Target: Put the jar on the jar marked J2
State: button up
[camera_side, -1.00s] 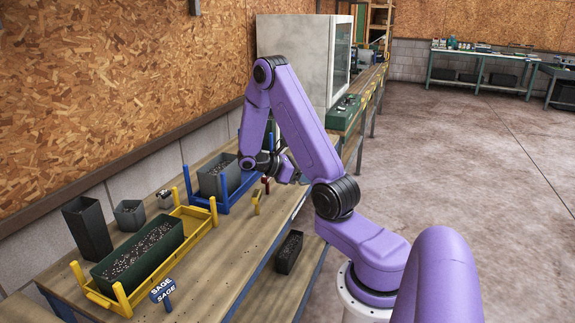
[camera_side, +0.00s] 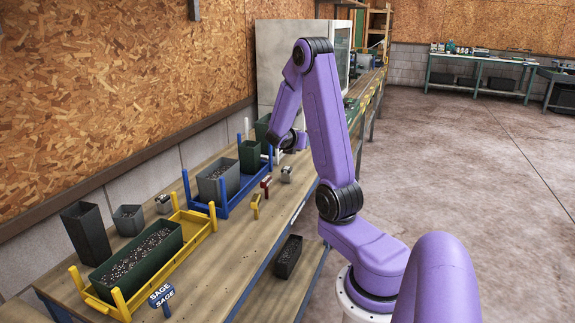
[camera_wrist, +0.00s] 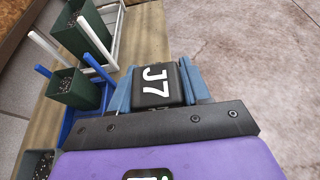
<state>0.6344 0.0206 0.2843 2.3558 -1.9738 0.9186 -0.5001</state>
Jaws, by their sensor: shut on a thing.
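In the wrist view my gripper (camera_wrist: 157,78) has its blue fingers shut on either side of a black jar (camera_wrist: 154,88), whose top carries the white mark J7. In the side view my gripper (camera_side: 293,142) is above the bench's right edge, beyond the blue rack; the held jar cannot be made out there. No mark J2 can be read in either view. A small grey object (camera_side: 286,174) stands on the bench below my gripper, and another (camera_side: 163,201) stands by the wall; I cannot tell whether these are jars.
A blue rack (camera_side: 230,203) holds grey and green pots, and a yellow rack (camera_side: 204,232) holds a long planter (camera_side: 140,258). A white rack (camera_wrist: 116,50) lies beyond. Small red (camera_side: 265,183) and yellow (camera_side: 256,205) stands are near the bench's front edge.

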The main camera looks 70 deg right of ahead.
jog(key=w+d+f, duration=0.2)
jog(key=d+f, duration=0.1)
jog(key=w+d+f, duration=0.2)
jog(key=w+d, duration=0.1)
jog(key=w+d+f, duration=0.2)
jog(key=d+f, duration=0.1)
jog(key=shift+w+d+f, duration=0.15)
jog(key=shift+d+f, duration=0.2)
jog(key=shift+d, duration=0.05)
jog(key=shift+d+f, duration=0.1)
jog(key=shift+f, duration=0.1)
jog(key=shift+w+d+f, duration=0.15)
jog(key=shift+f, duration=1.5)
jog(key=shift+f, duration=0.1)
jog(key=o, duration=1.1)
jog(key=shift+c, duration=0.2)
